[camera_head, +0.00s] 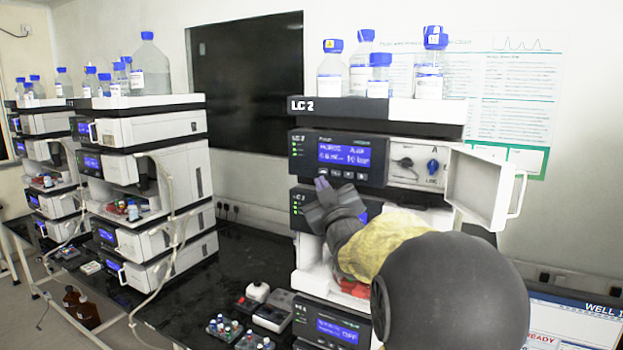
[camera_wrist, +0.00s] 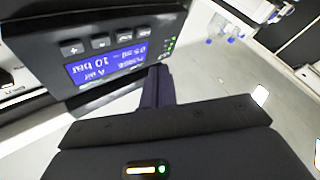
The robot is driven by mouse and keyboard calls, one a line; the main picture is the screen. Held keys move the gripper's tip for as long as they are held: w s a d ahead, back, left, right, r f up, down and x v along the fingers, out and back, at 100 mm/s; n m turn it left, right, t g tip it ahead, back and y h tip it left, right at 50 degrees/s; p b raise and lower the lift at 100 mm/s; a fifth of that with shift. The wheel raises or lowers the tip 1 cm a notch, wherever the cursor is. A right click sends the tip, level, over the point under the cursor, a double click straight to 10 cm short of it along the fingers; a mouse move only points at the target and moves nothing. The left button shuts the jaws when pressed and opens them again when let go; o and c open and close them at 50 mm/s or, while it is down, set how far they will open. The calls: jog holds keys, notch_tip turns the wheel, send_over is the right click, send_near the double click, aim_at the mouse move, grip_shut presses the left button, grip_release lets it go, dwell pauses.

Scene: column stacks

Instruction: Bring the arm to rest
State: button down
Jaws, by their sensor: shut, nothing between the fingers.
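My gripper (camera_head: 322,185) is shut and empty, its fingertips just below the left part of the pump's front panel (camera_head: 318,175) on the LC 2 stack. My arm reaches in from the lower right and covers the middle of that stack. In the wrist view my closed fingers (camera_wrist: 158,75) point at the lower edge of the same panel, beside its blue display (camera_wrist: 108,66). I cannot tell whether they touch it.
An open white door (camera_head: 485,190) sticks out right of the pump. Bottles (camera_head: 330,75) stand on top of the stack. Small vial racks (camera_head: 222,328) lie on the black bench (camera_head: 245,255). Other stacks (camera_head: 150,190) stand to the left. A monitor (camera_head: 570,322) is at lower right.

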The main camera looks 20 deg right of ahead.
jog(key=shift+f, duration=0.1)
jog(key=s+a+f+m+g+y, duration=0.1)
jog(key=s+a+f+g, duration=0.15)
jog(key=f, duration=0.45)
jog(key=s+a+f+m+g, duration=0.1)
jog(key=a+f+g, duration=0.2)
jog(key=f, duration=0.3)
jog(key=s+a+f+m+g+y, duration=0.1)
jog(key=a+f+g, duration=0.2)
jog(key=f, duration=0.4)
jog(key=s+a+f+g, duration=0.4)
jog(key=s+f, duration=0.3)
jog(key=s, duration=0.3)
jog(key=s+a+f+g+y, duration=0.1)
jog(key=s+a+f+g, duration=0.3)
jog(key=s+f+g, duration=0.2)
jog(key=s+f, duration=0.2)
jog(key=s, duration=0.2)
jog(key=shift+s+a+f+m, duration=0.15)
jog(key=shift+s+f+m, duration=0.15)
jog(key=shift+m, duration=0.1)
jog(key=shift+w, duration=0.1)
dwell(0.4)
